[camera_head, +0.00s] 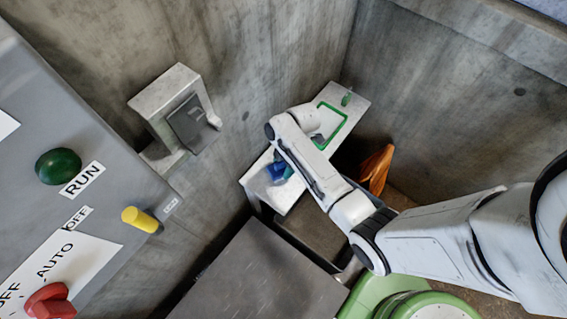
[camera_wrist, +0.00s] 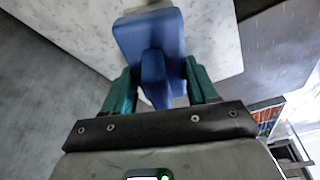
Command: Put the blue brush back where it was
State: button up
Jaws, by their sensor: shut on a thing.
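The blue brush (camera_wrist: 150,38) is between the two green fingers of my gripper (camera_wrist: 160,88), which are shut on it, in the wrist view. Its wide block points away from my gripper and lies over a pale speckled surface. In the head view the blue brush (camera_head: 276,171) shows small above the near left end of a pale shelf (camera_head: 290,197). My gripper (camera_head: 287,172) is there beside it, partly hidden by my arm. I cannot tell whether the brush touches the shelf. A green rectangular outline (camera_head: 343,129) is marked on the shelf's far part, partly behind my arm.
A small green object (camera_head: 346,99) stands at the shelf's far end. An orange item (camera_head: 376,168) is right of the shelf. A grey wall box (camera_head: 177,108) and a control panel (camera_head: 98,204) with knobs are at left. A dark metal plate (camera_head: 262,278) lies in front.

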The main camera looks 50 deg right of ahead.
jog(key=shift+f, duration=0.15)
jog(key=o, duration=1)
